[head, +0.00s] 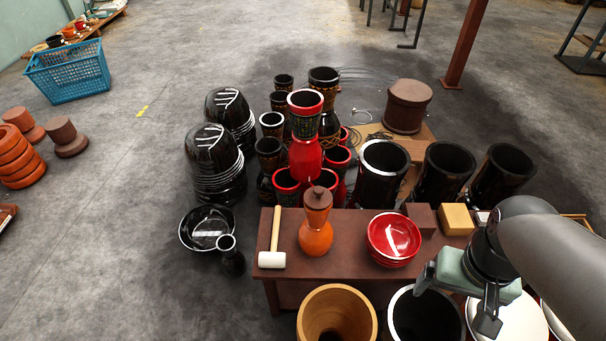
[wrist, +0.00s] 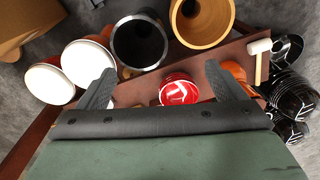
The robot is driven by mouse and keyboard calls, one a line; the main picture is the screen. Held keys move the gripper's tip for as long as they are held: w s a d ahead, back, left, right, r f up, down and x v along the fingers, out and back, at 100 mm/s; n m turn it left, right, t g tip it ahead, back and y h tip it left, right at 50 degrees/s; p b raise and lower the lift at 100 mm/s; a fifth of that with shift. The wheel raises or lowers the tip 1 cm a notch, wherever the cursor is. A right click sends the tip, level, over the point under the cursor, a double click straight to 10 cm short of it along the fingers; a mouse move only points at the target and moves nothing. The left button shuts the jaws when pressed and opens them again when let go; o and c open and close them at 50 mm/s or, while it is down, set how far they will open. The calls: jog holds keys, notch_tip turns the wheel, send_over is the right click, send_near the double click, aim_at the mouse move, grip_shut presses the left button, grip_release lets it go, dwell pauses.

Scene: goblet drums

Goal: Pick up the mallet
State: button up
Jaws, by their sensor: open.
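The mallet (head: 273,242) has a white head and a light wooden handle. It lies at the left end of the brown table (head: 350,232), its head near the front edge and its handle pointing away. In the wrist view the mallet (wrist: 260,52) shows at the upper right, beyond the right finger. My gripper (head: 455,296) is at the right of the head view, well to the right of the mallet. In the wrist view my gripper (wrist: 165,90) has its fingers wide apart with nothing held between them.
An orange lidded jar (head: 316,236) stands just right of the mallet. Stacked red bowls (head: 394,238) sit further right, then a dark block (head: 420,218) and a yellow block (head: 456,219). A wooden drum (head: 336,318) stands before the table. Tall red drums (head: 305,155) stand behind it.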

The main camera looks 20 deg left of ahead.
dwell(0.4)
jog(key=c, duration=1.3)
jog(key=shift+o, duration=0.2)
jog(key=shift+f, duration=0.1)
